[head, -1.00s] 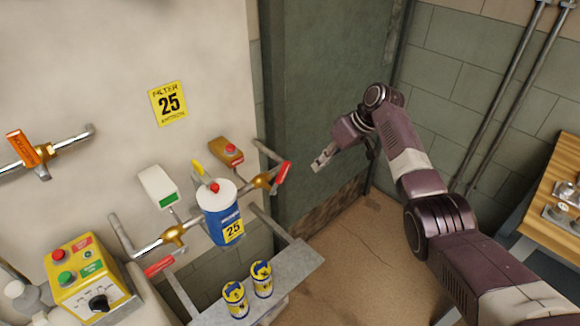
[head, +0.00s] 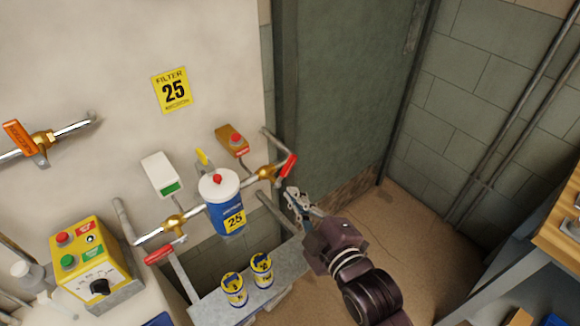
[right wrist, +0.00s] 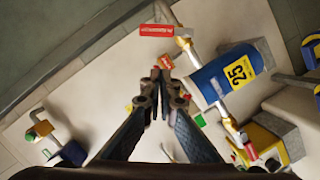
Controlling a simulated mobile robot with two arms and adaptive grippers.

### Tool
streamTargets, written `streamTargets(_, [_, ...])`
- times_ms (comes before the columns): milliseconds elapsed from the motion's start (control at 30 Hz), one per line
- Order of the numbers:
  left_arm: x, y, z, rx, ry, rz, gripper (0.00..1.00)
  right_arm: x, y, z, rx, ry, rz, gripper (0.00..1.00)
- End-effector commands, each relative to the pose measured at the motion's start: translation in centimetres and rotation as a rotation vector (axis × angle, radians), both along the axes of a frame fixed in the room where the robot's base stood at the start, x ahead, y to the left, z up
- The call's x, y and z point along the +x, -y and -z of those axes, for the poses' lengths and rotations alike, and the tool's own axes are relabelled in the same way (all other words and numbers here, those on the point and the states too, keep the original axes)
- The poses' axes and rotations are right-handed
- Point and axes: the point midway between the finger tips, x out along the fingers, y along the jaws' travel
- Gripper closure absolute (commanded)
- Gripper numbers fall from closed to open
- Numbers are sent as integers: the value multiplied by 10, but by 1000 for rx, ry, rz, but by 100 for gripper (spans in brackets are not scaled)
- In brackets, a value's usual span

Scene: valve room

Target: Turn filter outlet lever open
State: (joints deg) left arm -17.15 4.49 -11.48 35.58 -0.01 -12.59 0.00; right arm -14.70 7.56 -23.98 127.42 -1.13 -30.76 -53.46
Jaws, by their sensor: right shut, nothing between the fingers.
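The red lever (head: 289,165) sits on the brass valve (head: 266,173) at the right end of the pipe through the blue and white filter (head: 225,213). In the right wrist view, the red lever (right wrist: 157,30) shows at the top, beyond the fingertips, with the filter (right wrist: 222,80) to the right. My right gripper (head: 291,192) is just below the lever in the head view, shut and empty; I see no contact. Its closed fingers also show in the right wrist view (right wrist: 161,78). My left gripper is not in view.
A second red lever (head: 160,255) sits left of the filter. Two small cans (head: 262,272) stand on the grey shelf (head: 207,306) below. A yellow control box (head: 88,265) is at lower left, and a wooden table (head: 562,225) at far right.

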Motion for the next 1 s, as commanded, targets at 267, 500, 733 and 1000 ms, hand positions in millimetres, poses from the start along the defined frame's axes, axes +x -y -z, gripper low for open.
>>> streamTargets(267, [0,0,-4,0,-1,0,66,6,-9,-13,6,36,-1,100])
streamTargets(500, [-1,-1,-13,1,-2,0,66,49,-28,-6,7,33,-1,100])
streamTargets(733, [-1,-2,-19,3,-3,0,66,85,-40,4,3,30,-2,100])
streamTargets(1000, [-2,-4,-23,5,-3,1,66,98,-18,22,4,32,-4,100])
